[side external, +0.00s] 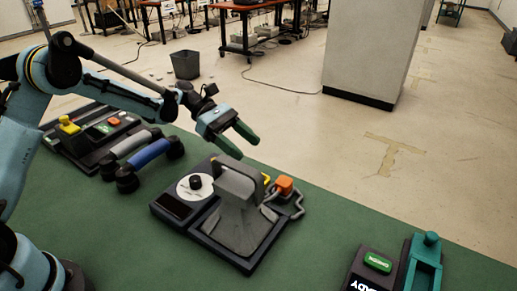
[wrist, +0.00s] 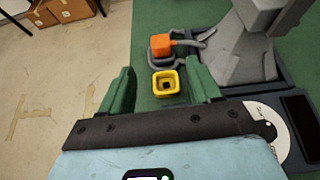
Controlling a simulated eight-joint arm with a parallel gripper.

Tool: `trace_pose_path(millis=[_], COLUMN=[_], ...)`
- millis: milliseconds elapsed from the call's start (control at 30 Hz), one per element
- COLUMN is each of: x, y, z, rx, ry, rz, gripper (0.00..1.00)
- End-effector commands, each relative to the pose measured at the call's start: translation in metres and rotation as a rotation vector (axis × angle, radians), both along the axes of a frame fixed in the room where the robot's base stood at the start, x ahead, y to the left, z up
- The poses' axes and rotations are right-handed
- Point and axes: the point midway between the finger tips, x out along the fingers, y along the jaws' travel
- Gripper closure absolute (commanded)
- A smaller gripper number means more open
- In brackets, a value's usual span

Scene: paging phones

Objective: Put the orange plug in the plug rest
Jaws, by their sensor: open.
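The orange plug (side external: 284,185) is a small block on a grey cord, at the right edge of the dark phone unit (side external: 245,262). In the wrist view the orange plug (wrist: 160,46) lies just beyond my fingertips. A yellow square holder with a dark hole (wrist: 166,83), which looks like the plug rest, shows between my fingers. In the side view only a bit of the yellow holder (side external: 266,179) shows behind the grey stand. My gripper (side external: 233,138) is open and empty, above and behind the unit. Its green fingers (wrist: 160,65) are wide apart.
The unit bears a tall grey stand (side external: 238,186) and a white dial (side external: 195,187). Grey and blue handsets (side external: 150,153) lie to its left by another unit. A green button box (side external: 378,262) and a teal piece (side external: 422,265) stand at the right. The green table between is clear.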

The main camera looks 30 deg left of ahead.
Motion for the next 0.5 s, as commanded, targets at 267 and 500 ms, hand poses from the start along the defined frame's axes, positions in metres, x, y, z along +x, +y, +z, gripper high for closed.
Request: trace_pose_path(millis=[267, 500], x=[-0.005, -0.030], y=[0.007, 0.005], z=[0.016, 0.045], rx=[0.056, 0.294], ry=[-0.068, -0.344], rz=[-0.010, -0.088], gripper=[0.37, 0.37])
